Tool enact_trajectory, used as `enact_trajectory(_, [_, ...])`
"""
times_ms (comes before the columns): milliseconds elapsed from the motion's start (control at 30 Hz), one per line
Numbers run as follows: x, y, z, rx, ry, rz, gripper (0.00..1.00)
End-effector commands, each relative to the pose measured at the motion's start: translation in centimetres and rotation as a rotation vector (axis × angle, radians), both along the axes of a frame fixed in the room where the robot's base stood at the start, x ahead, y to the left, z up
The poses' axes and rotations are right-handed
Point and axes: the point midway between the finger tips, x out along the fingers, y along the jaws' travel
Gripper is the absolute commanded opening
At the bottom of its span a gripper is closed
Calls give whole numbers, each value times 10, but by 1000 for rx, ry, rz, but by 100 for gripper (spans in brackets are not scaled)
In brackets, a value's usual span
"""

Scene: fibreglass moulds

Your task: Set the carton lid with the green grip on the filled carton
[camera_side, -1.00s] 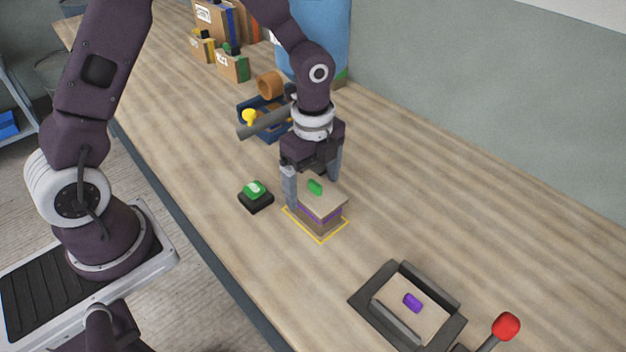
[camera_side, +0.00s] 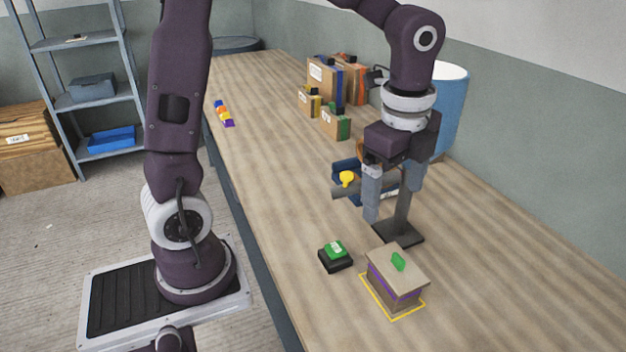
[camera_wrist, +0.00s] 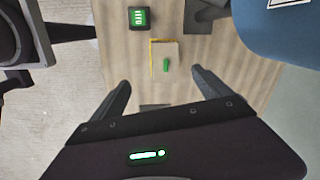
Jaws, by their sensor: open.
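The carton lid (camera_side: 392,273), tan with a green grip (camera_side: 398,261), lies on top of the carton (camera_side: 388,288). The carton is brown with a purple band and stands inside a yellow outline on the bench. The lid covers the carton's top, so its contents are hidden. In the wrist view the lid (camera_wrist: 158,55) and its green grip show ahead of the fingers. My gripper (camera_side: 392,205) is open and empty, above and behind the carton, apart from the lid. Both its fingers (camera_wrist: 163,92) show spread in the wrist view.
A black block with a green top (camera_side: 335,256) stands left of the carton. A grey post on a dark base (camera_side: 397,233) stands behind it. A blue bin with a yellow-knobbed item (camera_side: 346,179), several boxes (camera_side: 335,122) and a blue drum (camera_side: 450,105) are farther back.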

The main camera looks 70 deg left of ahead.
Motion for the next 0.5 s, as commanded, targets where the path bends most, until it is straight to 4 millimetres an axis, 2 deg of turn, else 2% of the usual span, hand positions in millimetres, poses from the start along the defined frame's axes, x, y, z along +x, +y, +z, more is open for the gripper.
enact_trajectory(33, [-20, 5, 19, 8, -61, 131, 88])
enact_trajectory(133, [-67, 15, 46, -35, -188, 480, 88])
enact_trajectory(200, [-100, 21, 57, -108, -270, 722, 88])
enact_trajectory(300, [-138, 25, 61, -244, -347, 1012, 88])
enact_trajectory(400, [-161, 26, 58, -352, -377, 1193, 88])
enact_trajectory(500, [-169, 25, 55, -406, -380, 1272, 88])
